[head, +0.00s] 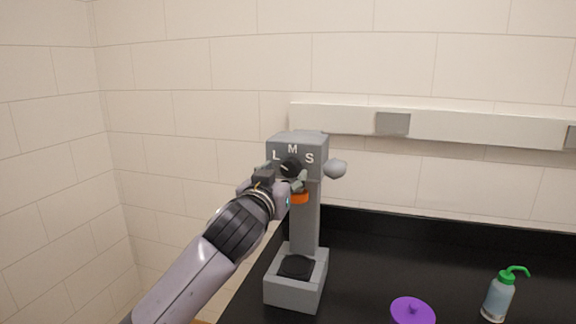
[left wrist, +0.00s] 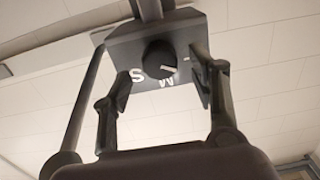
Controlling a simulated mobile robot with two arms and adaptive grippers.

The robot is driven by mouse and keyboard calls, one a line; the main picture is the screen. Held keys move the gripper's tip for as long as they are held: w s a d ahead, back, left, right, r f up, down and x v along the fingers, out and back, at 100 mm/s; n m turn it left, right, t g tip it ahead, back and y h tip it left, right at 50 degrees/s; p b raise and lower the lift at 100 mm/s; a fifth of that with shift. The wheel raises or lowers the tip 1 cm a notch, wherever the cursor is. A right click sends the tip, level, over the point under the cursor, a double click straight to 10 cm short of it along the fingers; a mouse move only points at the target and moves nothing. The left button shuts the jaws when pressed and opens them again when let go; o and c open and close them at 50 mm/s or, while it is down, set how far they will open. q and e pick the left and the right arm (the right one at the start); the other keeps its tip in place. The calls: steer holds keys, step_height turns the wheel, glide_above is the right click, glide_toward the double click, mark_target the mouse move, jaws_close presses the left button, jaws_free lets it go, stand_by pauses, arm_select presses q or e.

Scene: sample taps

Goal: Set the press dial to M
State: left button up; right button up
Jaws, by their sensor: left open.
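The grey press (head: 305,218) stands on the black counter with the letters L, M and S on its head. Its black dial (head: 291,167) sits under the letters. The dial also shows in the left wrist view (left wrist: 157,58), where S and M are readable and L is mostly hidden. The dial's white mark points toward the L side of M; its exact angle is hard to tell. My left gripper (head: 284,182) is in front of the press head, just below the dial. In the left wrist view its fingers (left wrist: 160,88) are open on both sides of the dial, apart from it. My right gripper is not in view.
A rounded grey knob (head: 335,169) sticks out at the press's right, and an orange part (head: 299,198) sits below its head. A purple lid-like object (head: 412,312) and a green-topped bottle (head: 498,298) are on the counter. A wall rail (head: 460,125) runs behind.

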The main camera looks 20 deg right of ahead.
mark_target(289, 171)
arm_select(q)
steer(key=shift+p+x, duration=0.35)
steer(key=shift+x, duration=1.3)
steer(key=shift+c, duration=0.5)
steer(key=c, duration=1.1)
